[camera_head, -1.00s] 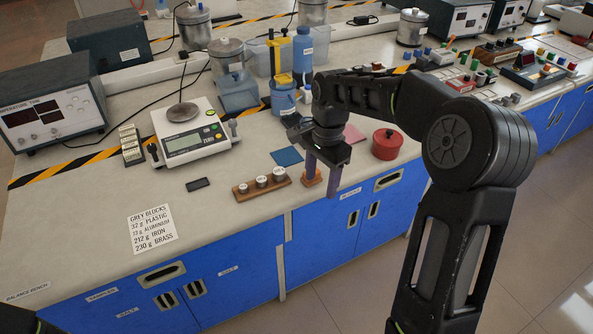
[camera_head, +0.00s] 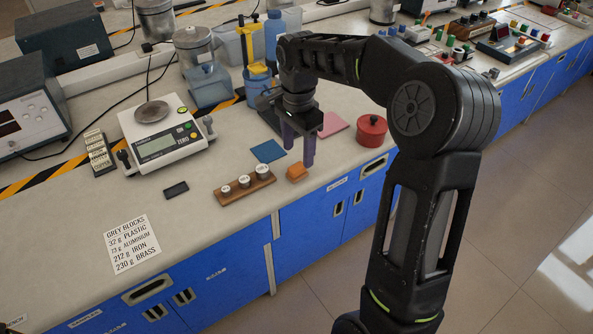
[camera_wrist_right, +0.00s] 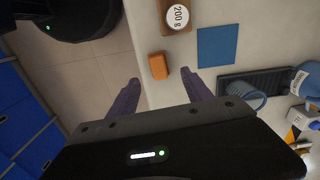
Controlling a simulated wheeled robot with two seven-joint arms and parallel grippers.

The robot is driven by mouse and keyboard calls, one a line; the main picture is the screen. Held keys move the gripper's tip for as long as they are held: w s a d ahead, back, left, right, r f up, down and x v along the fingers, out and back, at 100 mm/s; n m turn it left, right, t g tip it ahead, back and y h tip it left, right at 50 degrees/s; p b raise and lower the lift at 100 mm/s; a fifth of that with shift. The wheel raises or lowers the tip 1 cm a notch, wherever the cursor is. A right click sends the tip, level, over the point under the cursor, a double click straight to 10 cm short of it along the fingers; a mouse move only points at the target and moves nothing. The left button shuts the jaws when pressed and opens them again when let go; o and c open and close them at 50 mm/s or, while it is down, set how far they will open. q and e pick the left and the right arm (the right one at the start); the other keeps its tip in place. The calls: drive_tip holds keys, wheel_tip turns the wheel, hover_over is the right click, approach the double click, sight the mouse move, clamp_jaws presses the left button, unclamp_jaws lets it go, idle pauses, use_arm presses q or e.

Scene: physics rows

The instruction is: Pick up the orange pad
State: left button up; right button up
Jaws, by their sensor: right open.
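The orange pad (camera_head: 297,172), a small block-like piece, lies on the bench near its front edge. It also shows in the right wrist view (camera_wrist_right: 158,66), just beyond the fingertips and lined up with the gap between them. My right gripper (camera_head: 298,156) is open and empty, its purple fingers pointing down by the pad. In the right wrist view the two fingers (camera_wrist_right: 160,79) are spread apart, and nothing is between them. Whether the fingertips touch the bench is unclear. My left gripper is out of view.
A wooden weight holder (camera_head: 245,189) stands left of the pad. A blue pad (camera_head: 268,151) lies behind it, a pink pad (camera_head: 334,124) farther back. A red pot (camera_head: 371,131) stands to the right. The balance (camera_head: 160,140) is at the left. The bench front edge is close.

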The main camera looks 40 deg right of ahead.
sight(297, 166)
drive_tip(key=shift+f, duration=0.35)
drive_tip(key=shift+a+f, duration=0.15)
drive_tip(key=shift+f, duration=1.2)
drive_tip(key=shift+a+f, duration=0.1)
drive_tip(key=shift+f, duration=1.2)
clamp_jaws()
